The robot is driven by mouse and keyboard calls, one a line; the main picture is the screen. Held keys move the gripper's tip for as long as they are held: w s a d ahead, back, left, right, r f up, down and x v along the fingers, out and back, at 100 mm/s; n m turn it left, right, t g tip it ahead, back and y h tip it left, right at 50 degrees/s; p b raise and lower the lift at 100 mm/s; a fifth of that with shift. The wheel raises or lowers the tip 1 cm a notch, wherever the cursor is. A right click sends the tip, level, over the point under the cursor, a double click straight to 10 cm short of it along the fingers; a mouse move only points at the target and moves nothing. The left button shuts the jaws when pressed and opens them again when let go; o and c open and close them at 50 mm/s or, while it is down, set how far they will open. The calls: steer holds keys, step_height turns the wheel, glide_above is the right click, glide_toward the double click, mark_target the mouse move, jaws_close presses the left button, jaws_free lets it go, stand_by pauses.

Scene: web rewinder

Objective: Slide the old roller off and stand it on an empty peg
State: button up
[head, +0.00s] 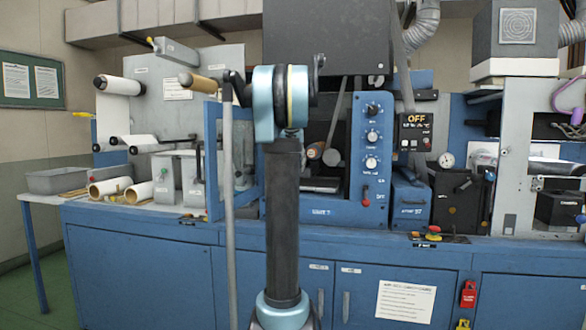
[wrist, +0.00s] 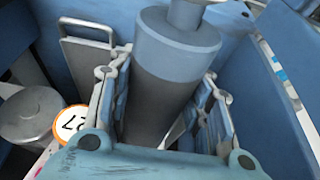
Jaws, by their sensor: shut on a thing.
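The roller in my grip shows in the wrist view as a thick grey cylinder (wrist: 178,50) with a narrower neck at its far end. My gripper (wrist: 166,80) has one jointed finger on each side of it and is shut on it. The roller's near end is hidden between the fingers and the palm. In the head view my arm stands in the middle and hides the gripper and the held roller. I cannot make out an empty peg for certain in either view.
A round grey part (wrist: 30,113) and an orange-rimmed disc (wrist: 70,118) lie left of the fingers, with blue panels close on both sides. In the head view, a blue knob panel (head: 371,150) stands right of my arm, and a tan roll (head: 198,83) sticks out left.

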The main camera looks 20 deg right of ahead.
steer(key=shift+s+a, duration=1.3)
steer(key=shift+s, duration=0.65)
steer(key=shift+s+a, duration=1.35)
steer(key=shift+s, duration=0.55)
steer(key=shift+s+a, duration=1.3)
steer(key=shift+s, duration=0.65)
steer(key=s+a, duration=0.2)
steer(key=s+a+r, duration=0.1)
steer(key=s, duration=0.2)
steer(key=s+a+r, duration=0.1)
steer(key=s+a, duration=0.1)
steer(key=s, duration=0.1)
steer(key=shift+s+a, duration=0.15)
steer(key=shift+a, duration=0.15)
